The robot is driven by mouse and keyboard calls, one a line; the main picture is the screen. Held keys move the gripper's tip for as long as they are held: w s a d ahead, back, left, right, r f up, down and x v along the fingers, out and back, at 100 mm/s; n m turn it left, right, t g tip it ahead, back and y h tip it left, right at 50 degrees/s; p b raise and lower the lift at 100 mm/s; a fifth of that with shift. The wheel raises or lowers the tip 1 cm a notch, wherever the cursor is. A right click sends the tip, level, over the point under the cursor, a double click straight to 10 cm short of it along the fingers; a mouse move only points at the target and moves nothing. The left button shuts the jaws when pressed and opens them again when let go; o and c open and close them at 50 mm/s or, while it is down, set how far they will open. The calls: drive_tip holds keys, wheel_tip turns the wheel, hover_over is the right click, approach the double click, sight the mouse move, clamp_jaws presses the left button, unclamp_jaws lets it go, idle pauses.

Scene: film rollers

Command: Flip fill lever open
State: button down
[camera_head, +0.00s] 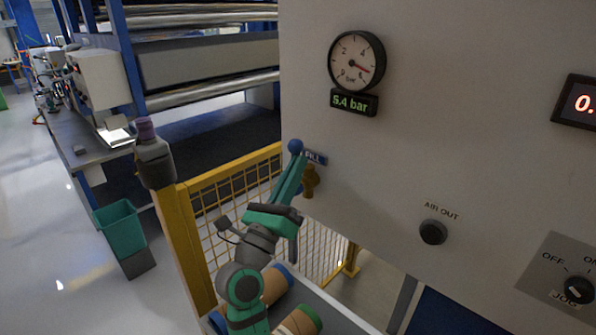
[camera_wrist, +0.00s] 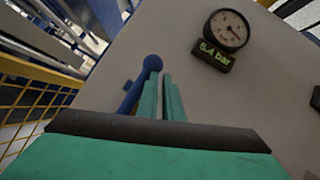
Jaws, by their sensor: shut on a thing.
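The fill lever (camera_head: 295,146) shows as a blue ball knob at the panel's left edge, beside the blue FILL label (camera_head: 316,158). A brass-coloured valve body (camera_head: 309,182) sits just below the label. My gripper (camera_head: 289,176) reaches up to the lever from below left, its green fingers close together and shut on it. In the wrist view the blue knob (camera_wrist: 152,63) stands at the tips of my gripper (camera_wrist: 162,92), and the blue shaft slants down behind the left finger. The exact contact is partly hidden by the fingers.
A pressure gauge (camera_head: 356,62) with a 5.4 bar display (camera_head: 354,103) is above right of the lever. The AIR OUT button (camera_head: 433,232) and JOG switch (camera_head: 579,290) are lower right. A yellow mesh guard (camera_head: 235,190) stands behind my arm. Film rolls (camera_head: 300,321) lie below.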

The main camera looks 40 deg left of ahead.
drive_tip(key=shift+w+d+r+h, duration=0.2)
drive_tip(key=shift+w+d+h, duration=0.15)
drive_tip(key=shift+d, duration=0.25)
drive_tip(key=s+d, duration=0.7)
drive_tip(key=s, duration=0.4)
drive_tip(key=shift+f, duration=0.2)
drive_tip(key=shift+w+d, duration=0.1)
drive_tip(key=shift+w, duration=0.1)
